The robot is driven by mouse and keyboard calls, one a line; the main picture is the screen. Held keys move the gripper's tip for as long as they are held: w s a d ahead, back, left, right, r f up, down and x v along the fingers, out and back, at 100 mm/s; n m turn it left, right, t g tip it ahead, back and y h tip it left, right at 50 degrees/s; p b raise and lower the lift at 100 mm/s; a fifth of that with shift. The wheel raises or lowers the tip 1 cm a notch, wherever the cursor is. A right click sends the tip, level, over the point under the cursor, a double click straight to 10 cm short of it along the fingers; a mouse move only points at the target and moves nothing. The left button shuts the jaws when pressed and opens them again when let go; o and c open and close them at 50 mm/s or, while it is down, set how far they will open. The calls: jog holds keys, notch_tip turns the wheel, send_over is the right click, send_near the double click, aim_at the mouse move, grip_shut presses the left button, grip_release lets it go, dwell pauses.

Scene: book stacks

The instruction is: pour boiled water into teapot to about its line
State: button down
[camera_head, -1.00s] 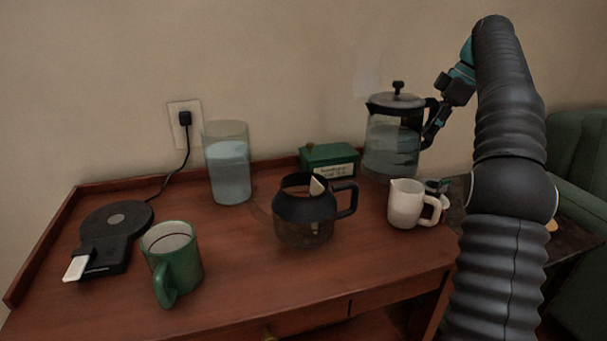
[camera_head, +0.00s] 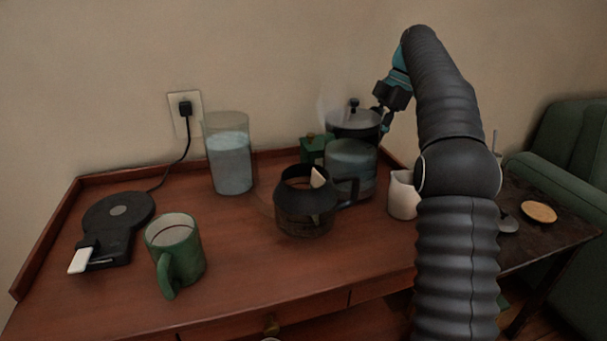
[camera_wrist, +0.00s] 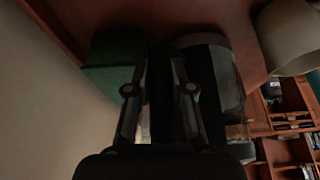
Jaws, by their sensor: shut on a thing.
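My gripper (camera_head: 386,112) is shut on the dark handle of the glass kettle (camera_head: 350,160). The kettle has a dark lid with a knob, holds clear water and looks upright. The wrist view shows my fingers (camera_wrist: 160,95) around the handle, with the kettle body (camera_wrist: 213,68) beside them. The teapot (camera_head: 304,207), with a black collar and clear lower bowl, stands on the desk left of the kettle. The kettle overlaps the teapot's handle side in the head view; I cannot tell whether they touch. The teapot's fill line cannot be made out.
A green box (camera_head: 313,148) stands behind the teapot. A cream pitcher (camera_head: 403,197) stands to the right, partly behind my arm. A glass water jar (camera_head: 229,160), green mug (camera_head: 174,255) and black kettle base (camera_head: 112,222) are left. The desk's front middle is clear.

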aim_at(373, 109)
jog(key=shift+r, duration=0.15)
jog(key=shift+r, duration=0.25)
jog(key=shift+a+r+t, duration=0.2)
jog(key=shift+r+t, duration=0.1)
jog(key=shift+r, duration=0.25)
jog(key=shift+s+r+t+h, duration=0.25)
jog(key=shift+r+t+h, duration=0.15)
jog(key=shift+r, duration=0.25)
jog(key=shift+t+h, duration=0.8)
jog(key=r, duration=0.4)
jog(key=s+r, duration=0.1)
jog(key=r, duration=0.2)
jog(key=shift+a, duration=0.4)
jog(key=shift+s+a, duration=0.2)
jog(key=shift+s, duration=0.05)
jog(key=shift+s+a+r+t+h, duration=0.15)
jog(key=shift+s+a+t+h, duration=0.2)
jog(key=shift+s+t+h, duration=0.25)
jog(key=shift+s+a+r+n+t+h, duration=0.3)
jog(key=shift+s+a+r+t, duration=0.05)
jog(key=shift+a+r+t, duration=0.15)
jog(key=shift+s+a+r+t+h, duration=0.15)
jog(key=shift+s+r+t+h, duration=0.2)
jog(key=shift+t, duration=0.25)
